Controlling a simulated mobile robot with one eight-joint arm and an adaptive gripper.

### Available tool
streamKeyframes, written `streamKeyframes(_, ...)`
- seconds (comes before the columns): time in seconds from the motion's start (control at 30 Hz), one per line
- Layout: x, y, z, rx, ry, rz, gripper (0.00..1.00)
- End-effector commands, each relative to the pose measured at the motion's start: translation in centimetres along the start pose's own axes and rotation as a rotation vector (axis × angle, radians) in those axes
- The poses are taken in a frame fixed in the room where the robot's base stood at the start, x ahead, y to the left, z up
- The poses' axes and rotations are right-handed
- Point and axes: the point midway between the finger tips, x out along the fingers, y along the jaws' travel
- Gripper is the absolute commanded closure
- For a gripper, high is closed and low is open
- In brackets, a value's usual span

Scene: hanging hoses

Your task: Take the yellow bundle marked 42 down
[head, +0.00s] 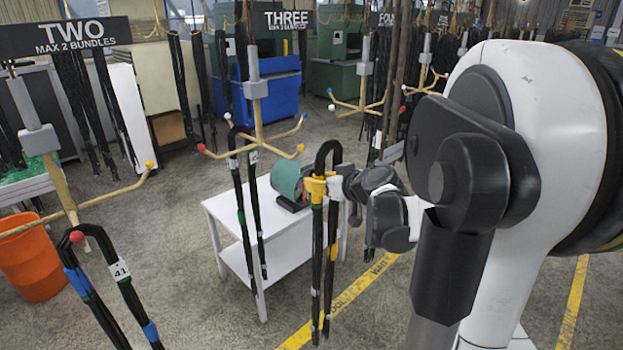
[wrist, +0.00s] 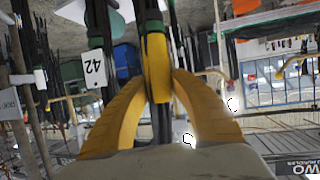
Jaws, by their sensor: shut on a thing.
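The bundle marked 42 is a looped black hose bundle (head: 317,245). In the head view it hangs upright in my gripper (head: 319,188), its top loop just right of a yellow-tipped peg and seemingly clear of it. In the wrist view its yellow band (wrist: 156,66) is between the yellow fingers of my gripper (wrist: 158,88), which are shut on it. The white tag 42 (wrist: 94,68) shows to the left of the band. The tag cannot be read in the head view.
A white table (head: 225,212) with a green machine (head: 289,181) stands behind. Bundle 41 (head: 85,285) hangs on rack TWO, near left. An orange bin (head: 30,262) is at far left.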

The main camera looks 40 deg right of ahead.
Motion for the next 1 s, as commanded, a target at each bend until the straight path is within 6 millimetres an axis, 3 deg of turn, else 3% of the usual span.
streamKeyframes(0.5,-3.5,0.9,1.4,0.000,0.001,0.003,1.00)
streamKeyframes(1.0,-4.6,1.0,1.8,0.000,0.002,0.001,1.00)
